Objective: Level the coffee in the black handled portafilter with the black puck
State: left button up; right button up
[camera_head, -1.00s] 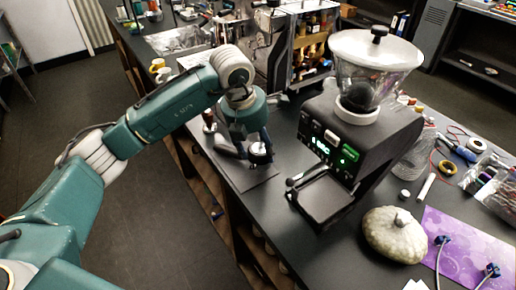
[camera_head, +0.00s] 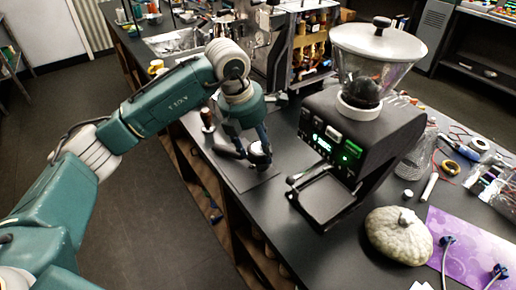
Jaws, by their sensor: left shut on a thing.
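My left gripper (camera_head: 256,143) comes down over the portafilter on the counter. It is shut on a small dark round piece that looks like the black puck (camera_head: 259,148), largely hidden by the fingers. The portafilter (camera_head: 260,159) shows as a pale metal rim just below, with its black handle (camera_head: 229,152) pointing left. The coffee inside is hidden. Whether the puck touches the coffee cannot be told. My right gripper is not in view.
A dark mat (camera_head: 258,181) lies under the portafilter, near the counter's left edge. A tamper-like tool (camera_head: 207,120) stands behind left. A grinder (camera_head: 365,130) stands to the right, with a pale gourd (camera_head: 398,236) in front. The espresso machine (camera_head: 287,50) is behind.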

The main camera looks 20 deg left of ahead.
pick_arm(q)
jog(key=shift+m+b, duration=0.55)
jog(key=shift+m, duration=0.45)
jog(key=m, duration=0.2)
jog(key=shift+w+a+m+g+h+b, duration=0.1)
jog(key=shift+w+m+g+h+b, duration=0.05)
jog(key=shift+m+g+h+b, duration=0.2)
jog(key=m+g, duration=0.1)
jog(key=m, duration=0.2)
jog(key=shift+h, duration=0.35)
jog(key=shift+w+m+g, duration=0.15)
jog(key=shift+m+g, duration=0.3)
jog(key=shift+m, duration=1.3)
